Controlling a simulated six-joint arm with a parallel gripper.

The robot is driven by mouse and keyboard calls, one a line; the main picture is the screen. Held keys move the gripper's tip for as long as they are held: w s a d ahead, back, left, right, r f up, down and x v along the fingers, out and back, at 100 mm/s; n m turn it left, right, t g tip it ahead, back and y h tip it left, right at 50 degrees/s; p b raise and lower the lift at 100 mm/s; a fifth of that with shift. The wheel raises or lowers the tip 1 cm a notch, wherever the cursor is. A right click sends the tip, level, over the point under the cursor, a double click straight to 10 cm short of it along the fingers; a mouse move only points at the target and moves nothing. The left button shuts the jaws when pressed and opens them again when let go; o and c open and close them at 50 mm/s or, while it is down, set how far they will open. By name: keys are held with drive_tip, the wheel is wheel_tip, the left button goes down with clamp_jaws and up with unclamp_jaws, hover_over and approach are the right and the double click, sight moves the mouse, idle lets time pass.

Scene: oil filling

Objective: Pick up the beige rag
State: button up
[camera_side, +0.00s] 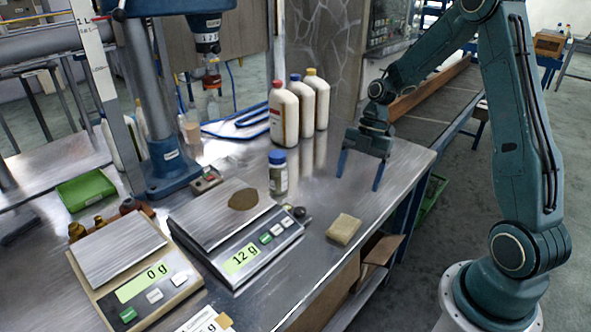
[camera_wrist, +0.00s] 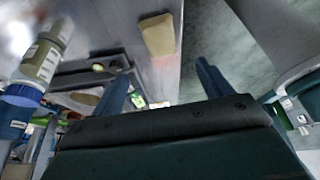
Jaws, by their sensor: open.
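The beige rag (camera_side: 343,229) is a small folded block lying on the metal table, right of the scale that reads 12 g and near the table's front edge. It also shows at the top middle of the wrist view (camera_wrist: 158,35). My gripper (camera_side: 360,182) is open and empty, with its two blue fingers pointing down. In the side view it hangs above and behind the rag, apart from it. In the wrist view the fingers (camera_wrist: 160,82) are spread and the rag appears beyond them, between their directions.
A jar with a blue lid (camera_side: 278,172) stands left of my gripper. Several white bottles (camera_side: 284,118) stand behind it. The 12 g scale (camera_side: 240,262) bears a brown patch, and a 0 g scale (camera_side: 130,285) is farther left. The metal table (camera_side: 330,270) is clear around the rag.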

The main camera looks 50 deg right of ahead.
hover_over(344, 225)
drive_tip(key=d, duration=0.2)
drive_tip(key=shift+w+d+f, duration=0.1)
drive_tip(key=shift+d+f, duration=0.05)
drive_tip(key=shift+f, duration=3.5)
drive_tip(key=shift+x, duration=2.55)
drive_tip(key=shift+d, duration=0.1)
drive_tip(key=c, duration=1.1)
